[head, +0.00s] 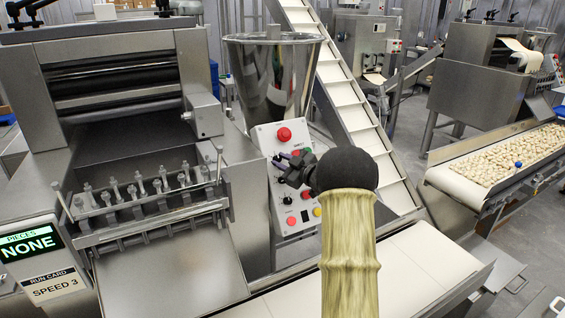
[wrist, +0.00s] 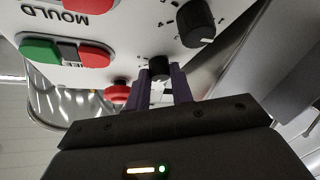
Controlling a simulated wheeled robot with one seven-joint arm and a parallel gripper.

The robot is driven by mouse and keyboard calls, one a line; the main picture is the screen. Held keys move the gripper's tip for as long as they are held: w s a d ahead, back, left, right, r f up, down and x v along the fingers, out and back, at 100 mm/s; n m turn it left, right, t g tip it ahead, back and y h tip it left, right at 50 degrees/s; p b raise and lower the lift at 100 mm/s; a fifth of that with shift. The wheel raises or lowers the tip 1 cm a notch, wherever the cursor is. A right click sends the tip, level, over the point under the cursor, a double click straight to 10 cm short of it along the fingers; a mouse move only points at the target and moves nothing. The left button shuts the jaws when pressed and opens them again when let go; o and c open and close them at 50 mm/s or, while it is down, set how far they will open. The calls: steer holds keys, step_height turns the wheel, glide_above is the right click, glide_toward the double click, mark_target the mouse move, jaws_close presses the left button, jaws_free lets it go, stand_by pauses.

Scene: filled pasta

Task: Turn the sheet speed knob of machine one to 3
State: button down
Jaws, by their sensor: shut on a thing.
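My gripper (head: 281,166) reaches from the right to the control panel (head: 264,142) of the near machine. In the wrist view its two dark fingers (wrist: 161,88) are closed around a small black knob (wrist: 159,68) on the white panel. In the head view the fingers hide this knob. Its label and pointer setting cannot be read. A larger black knob (wrist: 195,22) with a white pointer line sits beside it, apart from the fingers; it also shows below my gripper in the head view (head: 287,201). A run card (head: 54,284) reads SPEED 3.
A red mushroom button (wrist: 117,92) lies close to the fingers, and green (wrist: 40,49) and red buttons stand near the MOULD lettering. A display (head: 30,243) reads PIECES NONE. A steel hopper (head: 272,75) rises behind the panel, and a pale belt (head: 410,262) runs below my arm.

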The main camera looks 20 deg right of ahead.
steer(key=c, duration=1.2)
jaws_free()
steer(key=b+v, duration=0.2)
steer(key=v, duration=1.5)
steer(key=shift+s+d+b, duration=0.15)
steer(key=shift+b, duration=0.25)
steer(key=shift+r, duration=0.15)
